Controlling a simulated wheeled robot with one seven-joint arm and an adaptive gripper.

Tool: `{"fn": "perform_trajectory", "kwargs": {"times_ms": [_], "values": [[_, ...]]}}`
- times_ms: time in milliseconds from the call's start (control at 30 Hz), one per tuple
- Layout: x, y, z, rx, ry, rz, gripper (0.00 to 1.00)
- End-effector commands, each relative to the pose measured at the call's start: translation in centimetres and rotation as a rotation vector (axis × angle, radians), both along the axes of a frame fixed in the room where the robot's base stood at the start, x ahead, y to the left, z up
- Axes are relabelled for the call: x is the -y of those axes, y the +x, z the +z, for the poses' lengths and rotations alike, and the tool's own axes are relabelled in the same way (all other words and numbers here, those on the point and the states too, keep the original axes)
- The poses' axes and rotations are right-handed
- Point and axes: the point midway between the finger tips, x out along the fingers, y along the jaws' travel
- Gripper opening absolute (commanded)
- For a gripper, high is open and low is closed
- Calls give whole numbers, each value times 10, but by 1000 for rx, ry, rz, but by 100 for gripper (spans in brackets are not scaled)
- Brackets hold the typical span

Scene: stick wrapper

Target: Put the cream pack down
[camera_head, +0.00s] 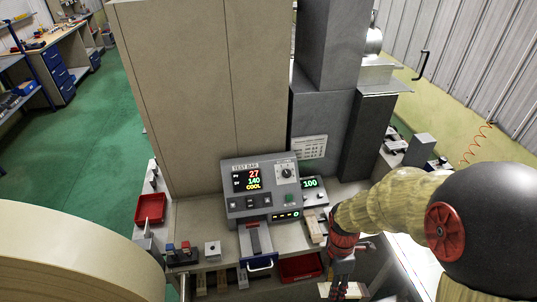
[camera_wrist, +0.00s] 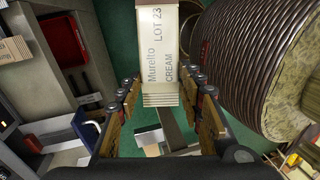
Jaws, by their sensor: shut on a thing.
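The cream pack (camera_wrist: 161,50) is a pale block marked "Murello LOT 23 CREAM" in the wrist view. It stands out between the two finger pads of my gripper (camera_wrist: 165,84), which is shut on it. In the head view my gripper (camera_head: 343,272) hangs at the bottom, right of the test unit, in front of the bench edge. A pale part of the pack (camera_head: 352,291) shows there below the fingers. The pack appears off any surface, over the green floor in the wrist view.
The test unit (camera_head: 261,188) with lit displays and a blue-handled drawer (camera_head: 259,264) stands on the bench. A small pale wooden block (camera_head: 314,229) lies right of it. Red bins (camera_head: 150,208) sit at the left and below (camera_head: 300,267). A large ribbed roll (camera_wrist: 250,60) is close on the right in the wrist view.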

Motion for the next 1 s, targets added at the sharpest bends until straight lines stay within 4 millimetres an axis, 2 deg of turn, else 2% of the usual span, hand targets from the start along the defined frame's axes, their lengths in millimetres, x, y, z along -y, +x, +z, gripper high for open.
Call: {"fn": "perform_trajectory", "kwargs": {"times_ms": [100, 367, 533, 600, 700, 800, 1000], "values": [[-10, 25, -6, 0, 1, -299, 21], [-27, 84, -29, 0, 2, -924, 21], [-32, 129, -58, 0, 2, -1300, 21], [-32, 150, -77, -1, 1, -1444, 21], [-28, 175, -105, -2, -1, -1575, 21], [-19, 190, -131, -2, -1, -1622, 20], [-4, 190, -170, -1, -1, -1654, 20]]}}
